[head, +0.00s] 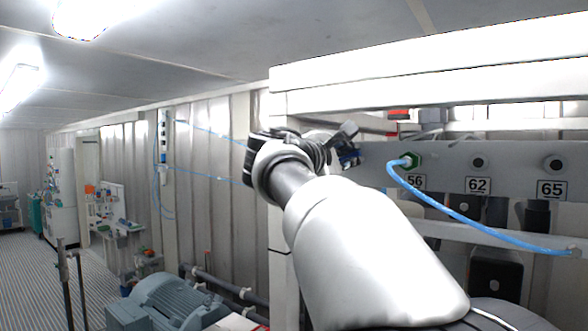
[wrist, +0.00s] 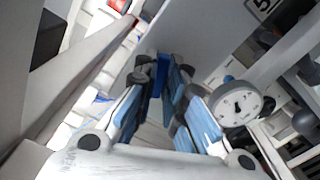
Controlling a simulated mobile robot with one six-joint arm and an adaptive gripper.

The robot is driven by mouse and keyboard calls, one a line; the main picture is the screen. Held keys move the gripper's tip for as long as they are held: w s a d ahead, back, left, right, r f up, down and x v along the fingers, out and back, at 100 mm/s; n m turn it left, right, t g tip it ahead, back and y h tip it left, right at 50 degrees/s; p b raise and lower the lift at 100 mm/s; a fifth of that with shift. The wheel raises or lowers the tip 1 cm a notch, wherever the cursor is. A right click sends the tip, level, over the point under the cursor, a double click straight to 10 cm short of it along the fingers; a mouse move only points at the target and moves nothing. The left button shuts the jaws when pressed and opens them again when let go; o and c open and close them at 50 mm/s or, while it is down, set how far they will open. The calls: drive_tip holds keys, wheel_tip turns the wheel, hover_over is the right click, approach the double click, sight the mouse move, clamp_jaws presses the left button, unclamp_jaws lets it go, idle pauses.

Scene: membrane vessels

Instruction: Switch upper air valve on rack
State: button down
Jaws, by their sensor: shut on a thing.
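My gripper (wrist: 162,80) reaches to the rack (head: 335,75), at the left end of its grey panel. Its blue-padded fingers are shut on a narrow blue piece (wrist: 157,78), which looks like the handle of the upper air valve. The valve body is mostly hidden behind the fingers. In the head view the gripper (head: 347,148) is small and partly covered by my wrist, and the handle cannot be made out clearly there.
A round white gauge (wrist: 237,104) sits close to the right finger. A blue hose (head: 460,218) runs from a green port by label 56 across the panel. White rack beams stand close around the gripper. A blue-grey motor (head: 172,300) stands low at left.

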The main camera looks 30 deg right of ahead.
drive_tip(key=shift+f+m+b, duration=0.15)
drive_tip(key=shift+m+b, duration=1.2)
drive_tip(key=shift+m, duration=0.75)
drive_tip(key=c, duration=1.7)
unclamp_jaws()
drive_tip(key=shift+o, duration=0.2)
drive_tip(key=v, duration=1.2)
drive_tip(key=shift+s, duration=0.1)
